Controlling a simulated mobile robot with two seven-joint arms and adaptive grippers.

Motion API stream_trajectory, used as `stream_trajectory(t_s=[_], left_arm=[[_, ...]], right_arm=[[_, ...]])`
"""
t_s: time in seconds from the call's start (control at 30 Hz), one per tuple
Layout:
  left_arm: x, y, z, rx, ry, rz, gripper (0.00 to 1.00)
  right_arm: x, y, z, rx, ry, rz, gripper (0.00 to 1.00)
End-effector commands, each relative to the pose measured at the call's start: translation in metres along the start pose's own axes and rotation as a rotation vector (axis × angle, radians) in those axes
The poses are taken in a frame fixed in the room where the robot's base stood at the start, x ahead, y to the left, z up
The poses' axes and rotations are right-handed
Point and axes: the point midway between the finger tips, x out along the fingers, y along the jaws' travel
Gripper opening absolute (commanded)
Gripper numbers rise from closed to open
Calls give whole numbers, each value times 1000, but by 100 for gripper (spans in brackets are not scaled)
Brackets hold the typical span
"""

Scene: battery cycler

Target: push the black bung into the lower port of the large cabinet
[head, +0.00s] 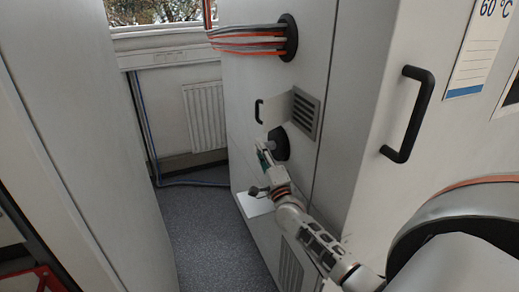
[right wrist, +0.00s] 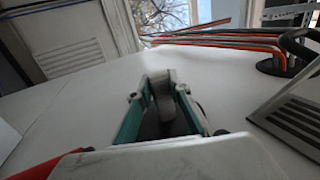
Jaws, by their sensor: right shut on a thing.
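The large cabinet (head: 245,110) has an upper port filled with cables and a dark round shape (head: 280,143) lower down. This dark shape is at the lower port, and I cannot tell how much is bung and how much is port. My right gripper (head: 264,150) is at its left edge, shut on the black bung. In the right wrist view, my right gripper (right wrist: 160,88) has teal fingers on either side of a grey grip piece, with the dark bung (right wrist: 152,128) behind it. How deep the bung sits is hidden. My left gripper is out of view.
Cables (head: 245,38) enter above. A white shelf (head: 256,206) juts out below my right gripper. A cabinet with a black handle (head: 408,115) is at right; open floor (head: 215,235) lies left.

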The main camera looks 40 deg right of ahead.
Motion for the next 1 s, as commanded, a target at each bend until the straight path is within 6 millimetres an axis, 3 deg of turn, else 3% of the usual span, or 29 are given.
stream_trajectory(t_s=[0.77, 0.8, 0.87, 1.0], left_arm=[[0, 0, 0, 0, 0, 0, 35], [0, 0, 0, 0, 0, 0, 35], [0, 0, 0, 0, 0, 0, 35], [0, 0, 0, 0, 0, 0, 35]], right_arm=[[1, -2, -12, -2, 0, -3, 0], [1, -2, -13, -2, 0, -3, 21], [1, -1, -12, -1, 0, -3, 37], [0, -1, -12, -1, 0, -2, 38]])
